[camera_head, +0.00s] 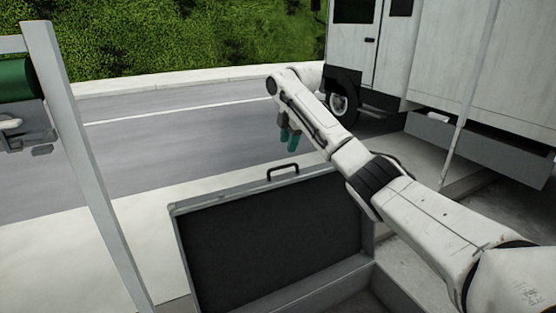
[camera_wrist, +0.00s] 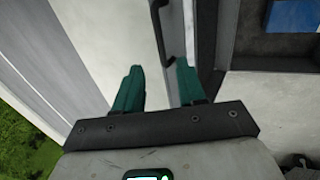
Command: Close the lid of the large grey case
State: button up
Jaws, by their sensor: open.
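The large grey case stands open in the head view, its lid (camera_head: 270,240) raised roughly upright with the dark lining facing me. A black handle (camera_head: 283,170) sits on the lid's top edge. Part of the case's lower body (camera_head: 300,292) shows at the bottom; the rest is cut off or behind my arm. My gripper (camera_head: 288,138) has teal fingers, pointing down, above and beyond the lid's top edge near the handle. In the wrist view my gripper (camera_wrist: 157,68) is open and empty, with the dark handle (camera_wrist: 161,32) just ahead of the fingertips, seemingly apart from them.
A grey post (camera_head: 85,165) stands at the left, with a green roll (camera_head: 14,80) beside it. A white truck (camera_head: 460,60) is parked at the upper right. Road and pavement beyond the lid are clear. A blue item (camera_wrist: 292,16) lies at the wrist view's upper right.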

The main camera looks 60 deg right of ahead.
aim_at(282, 166)
jog(key=p+x, duration=0.1)
jog(key=x, duration=0.8)
jog(key=shift+w+f, duration=0.1)
jog(key=shift+f, duration=0.2)
grip_shut()
dwell(0.3)
